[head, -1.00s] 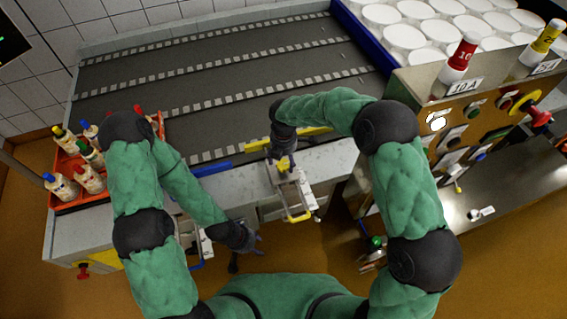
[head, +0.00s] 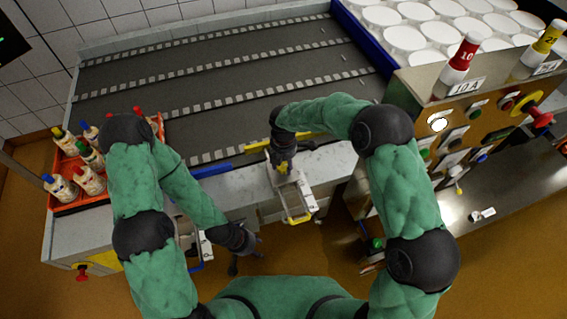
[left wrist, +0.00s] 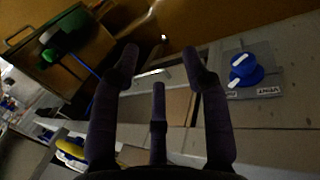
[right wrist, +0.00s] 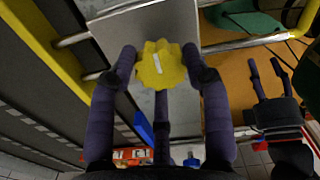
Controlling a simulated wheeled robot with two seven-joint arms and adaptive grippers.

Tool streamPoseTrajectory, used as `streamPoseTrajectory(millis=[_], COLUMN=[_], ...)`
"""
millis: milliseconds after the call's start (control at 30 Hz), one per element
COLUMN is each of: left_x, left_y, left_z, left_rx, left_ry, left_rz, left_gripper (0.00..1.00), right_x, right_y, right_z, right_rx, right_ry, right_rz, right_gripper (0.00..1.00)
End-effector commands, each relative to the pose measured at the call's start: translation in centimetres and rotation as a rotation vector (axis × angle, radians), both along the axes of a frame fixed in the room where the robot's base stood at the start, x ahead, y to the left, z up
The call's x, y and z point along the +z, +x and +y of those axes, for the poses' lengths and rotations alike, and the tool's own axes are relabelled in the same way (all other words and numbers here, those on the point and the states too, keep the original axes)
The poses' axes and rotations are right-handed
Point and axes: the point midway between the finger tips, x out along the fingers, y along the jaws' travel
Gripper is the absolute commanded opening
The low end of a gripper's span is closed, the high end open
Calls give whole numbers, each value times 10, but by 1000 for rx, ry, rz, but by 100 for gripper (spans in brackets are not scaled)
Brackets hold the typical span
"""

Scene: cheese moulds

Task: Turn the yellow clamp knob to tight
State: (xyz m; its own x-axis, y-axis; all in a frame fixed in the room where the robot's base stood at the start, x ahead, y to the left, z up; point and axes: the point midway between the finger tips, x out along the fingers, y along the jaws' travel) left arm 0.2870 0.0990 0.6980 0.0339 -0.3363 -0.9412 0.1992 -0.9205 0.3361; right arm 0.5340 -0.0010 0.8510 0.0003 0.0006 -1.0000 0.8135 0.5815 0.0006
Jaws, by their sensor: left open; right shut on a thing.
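The yellow clamp knob (right wrist: 161,66), scalloped with a white mark on top, stands on a grey metal plate (right wrist: 150,25) in the right wrist view. The mark runs roughly up and down the picture there. My right gripper (right wrist: 160,70) is shut on the knob, its fingers around the rim. In the head view my right gripper (head: 283,165) is at the metal clamp bracket (head: 296,197) on the bench front and mostly hides the knob. My left gripper (head: 247,258) is open and empty, low in front of the bench; its spread fingers (left wrist: 160,75) show in the left wrist view.
A blue knob (left wrist: 246,71) on a labelled plate shows in the left wrist view. An orange tray (head: 64,205) of bottles stands at the left. A control panel (head: 440,108) with knobs and buttons is at the right. The dark conveyor bed (head: 215,75) behind is clear.

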Motion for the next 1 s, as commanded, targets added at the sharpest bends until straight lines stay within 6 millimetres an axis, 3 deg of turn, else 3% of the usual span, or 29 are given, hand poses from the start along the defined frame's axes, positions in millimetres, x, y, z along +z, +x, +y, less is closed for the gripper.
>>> streamPoseTrajectory(millis=[367, 1000], left_x=[4, 7], left_y=[0, 0], left_z=[0, 0], left_rx=[0, 0], left_ry=[0, 0], left_rz=[0, 0], left_gripper=[46, 46], right_x=[0, -1], right_y=[0, -1], right_z=[-1, -2], right_rx=[-176, -775], right_ry=[-3, -4], right_rz=[1, 1], right_gripper=[16, 16])
